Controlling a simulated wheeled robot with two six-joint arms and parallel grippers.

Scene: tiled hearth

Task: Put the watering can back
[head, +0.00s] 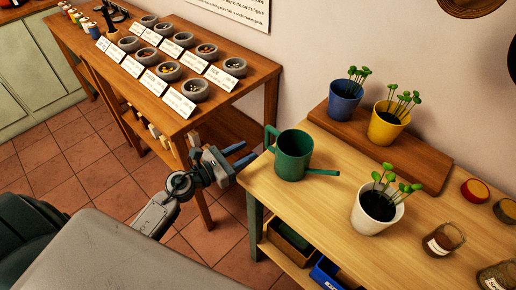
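The green watering can (293,157) stands upright on the light wooden table (290,208), near its left end, with its handle to the left and its spout to the right. My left gripper (246,157) is just left of the can, at the table's left edge. Its two blue-tipped fingers are apart, with nothing seen between them. The fingers look close to the can's handle but not around it. My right gripper does not show.
A white pot (375,213) with seedlings stands right of the can's spout. A blue pot (344,104) and a yellow pot (387,127) stand on a raised board (432,172) behind. Jars (443,240) are at the right. Another table with several grey bowls (235,67) is at the back left.

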